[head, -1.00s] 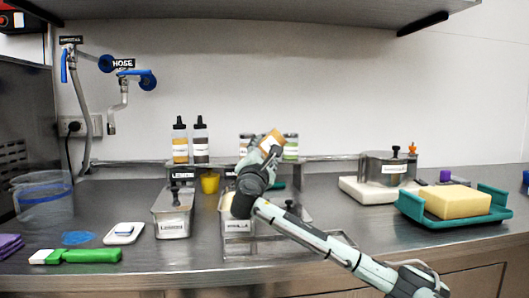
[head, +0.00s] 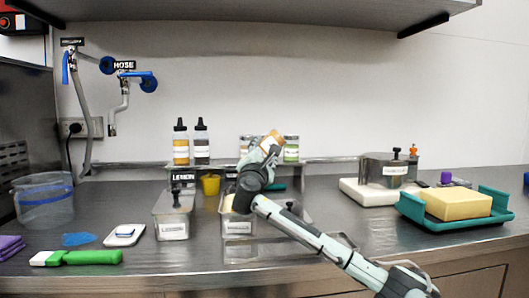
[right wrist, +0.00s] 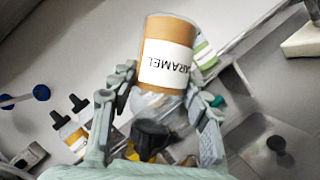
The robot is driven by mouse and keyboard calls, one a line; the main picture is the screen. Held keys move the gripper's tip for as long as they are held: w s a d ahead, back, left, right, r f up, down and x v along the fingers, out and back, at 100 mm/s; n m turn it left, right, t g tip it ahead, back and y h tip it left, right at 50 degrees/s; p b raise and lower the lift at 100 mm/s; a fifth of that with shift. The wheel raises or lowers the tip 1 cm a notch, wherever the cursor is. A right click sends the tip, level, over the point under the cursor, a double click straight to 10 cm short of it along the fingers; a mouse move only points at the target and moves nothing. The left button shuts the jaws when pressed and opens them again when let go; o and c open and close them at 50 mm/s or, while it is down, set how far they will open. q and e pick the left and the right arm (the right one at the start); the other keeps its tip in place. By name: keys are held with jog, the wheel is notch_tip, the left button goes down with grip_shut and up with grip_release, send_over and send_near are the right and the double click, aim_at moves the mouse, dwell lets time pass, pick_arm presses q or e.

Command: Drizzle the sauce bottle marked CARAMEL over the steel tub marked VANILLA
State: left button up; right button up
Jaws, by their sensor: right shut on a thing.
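My right gripper (head: 264,156) is shut on the brown-orange sauce bottle (head: 272,141) above the middle of the counter. In the right wrist view the bottle (right wrist: 168,45) sits between the fingers with its CARAMEL label upside down and its base upward, so it is tilted well over. Its dark cap end points down toward the palm side. The steel tub marked VANILLA (head: 238,226) stands below the gripper, open at the top, with pale contents partly hidden by my arm. I cannot see any sauce stream. My left gripper is out of view.
Two sauce bottles (head: 201,146) and a green-labelled jar (head: 291,150) stand on the back shelf. A yellow cup (head: 210,184) is behind the tubs. A teal tray (head: 450,222) with a yellow block is at right.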

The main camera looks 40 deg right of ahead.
dwell(0.5)
jog(key=shift+w+m, duration=0.1)
jog(key=shift+m, duration=0.9)
jog(key=m+g, duration=0.1)
jog(key=m, duration=0.1)
jog(key=shift+m+g, duration=0.4)
jog(key=shift+r, duration=0.1)
jog(key=shift+r+m, duration=0.35)
jog(key=shift+m, duration=0.15)
jog(key=shift+r+m+g+y, duration=0.35)
jog(key=shift+r+m, duration=0.1)
jog(key=shift+m, duration=0.4)
jog(key=shift+r+m+g+y, duration=0.25)
jog(key=shift+r+m+g, duration=0.15)
jog(key=shift+m, duration=0.45)
